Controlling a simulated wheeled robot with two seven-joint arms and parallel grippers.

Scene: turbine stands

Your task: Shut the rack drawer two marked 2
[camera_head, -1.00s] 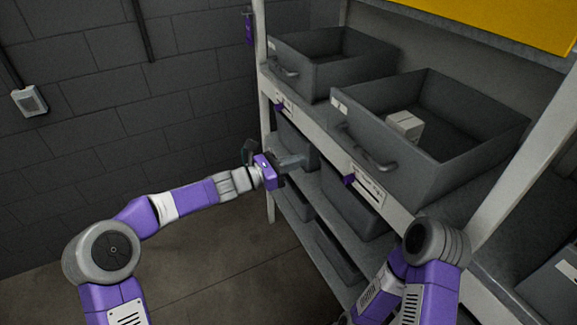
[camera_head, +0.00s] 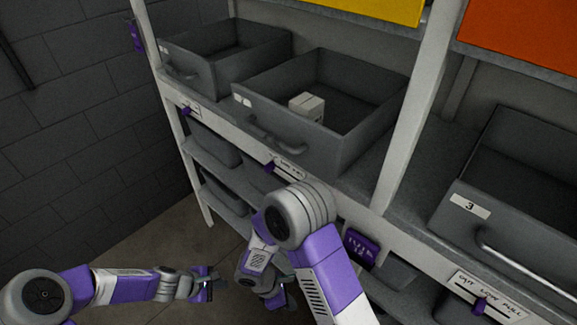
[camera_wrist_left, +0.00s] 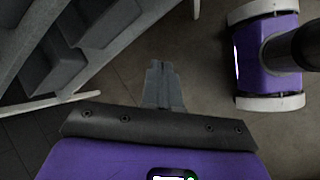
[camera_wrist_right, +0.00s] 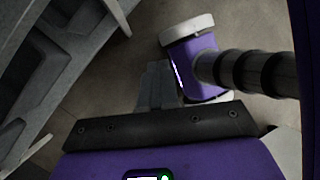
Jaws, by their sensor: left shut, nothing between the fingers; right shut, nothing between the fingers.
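A grey open-topped drawer (camera_head: 335,148) sits in the middle of the upper shelf, with a bar handle (camera_head: 275,136) on its front and a small white box (camera_head: 307,104) inside. Its front label (camera_head: 242,100) is too small to read. The drawer to its right bears a 3 (camera_head: 470,206). The middle drawer's front reaches the shelf's front edge; how far it is pulled out I cannot tell. My left gripper (camera_head: 210,284) is shut and empty, low in front of the rack; its fingers show in the left wrist view (camera_wrist_left: 163,88). My right gripper (camera_wrist_right: 157,88) is shut and empty, also low and clear of the drawers.
Another grey drawer (camera_head: 205,75) stands at the left of the shelf. Purple tabs and paper labels line the white shelf beam. A white rack post (camera_head: 405,130) separates the middle drawer from drawer 3. Dark bins sit below. Bare floor (camera_head: 170,240) lies left of the rack.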

